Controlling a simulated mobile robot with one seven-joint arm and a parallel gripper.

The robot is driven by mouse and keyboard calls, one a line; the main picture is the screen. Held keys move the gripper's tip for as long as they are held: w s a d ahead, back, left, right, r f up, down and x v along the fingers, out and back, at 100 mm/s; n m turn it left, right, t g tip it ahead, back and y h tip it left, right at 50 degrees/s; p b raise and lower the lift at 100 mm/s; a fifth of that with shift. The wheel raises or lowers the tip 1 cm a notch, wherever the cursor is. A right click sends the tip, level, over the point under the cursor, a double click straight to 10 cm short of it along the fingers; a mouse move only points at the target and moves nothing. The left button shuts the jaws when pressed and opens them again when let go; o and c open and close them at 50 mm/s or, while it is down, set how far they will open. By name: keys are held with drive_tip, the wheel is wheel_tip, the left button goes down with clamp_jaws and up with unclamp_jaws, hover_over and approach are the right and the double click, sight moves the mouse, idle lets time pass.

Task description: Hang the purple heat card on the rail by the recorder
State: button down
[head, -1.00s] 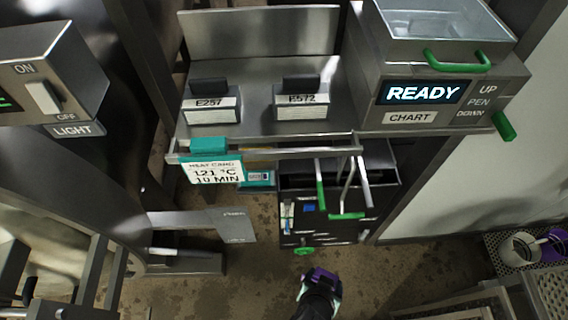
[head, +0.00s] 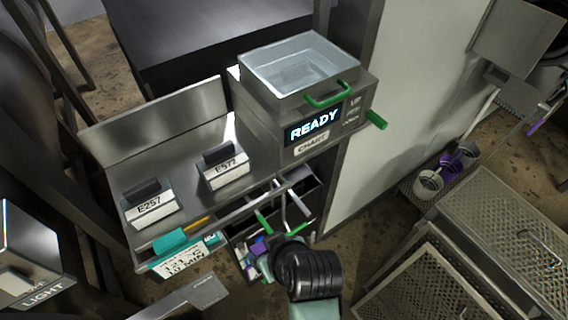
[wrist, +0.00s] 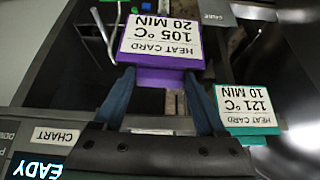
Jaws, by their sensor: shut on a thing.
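The purple heat card (wrist: 165,77), labelled 105 °C 20 MIN, is held between the blue fingers of my gripper (wrist: 163,100) and appears upside down in the wrist view. In the head view a small purple patch (head: 259,244) shows by my dark wrist, which hides most of my gripper. The rail (head: 228,215) runs along the shelf's front edge; a teal heat card (head: 180,258), 121 °C 10 MIN, hangs at its left part. The teal card also shows beside my right finger in the wrist view (wrist: 247,130). The recorder (head: 300,120) reads READY and CHART, right of the rail.
Two labelled blocks, E257 (head: 150,205) and another (head: 222,170), stand on the shelf. Perforated metal trays (head: 500,240) and a white cup (head: 428,183) are at right.

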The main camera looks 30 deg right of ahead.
wheel_tip(320, 180, up, 12)
drive_tip(key=s+d+p, duration=0.2)
drive_tip(key=d+p, duration=0.1)
drive_tip(key=w+f+b, duration=0.1)
drive_tip(key=w+b, duration=0.1)
drive_tip(key=w, duration=0.7)
drive_tip(key=shift+w+a+f+n, duration=0.3)
drive_tip(key=shift+w, duration=0.05)
idle(1.4)
drive_tip(key=shift+f+b, duration=0.65)
drive_tip(key=shift+f, duration=0.95)
idle(0.3)
unclamp_jaws()
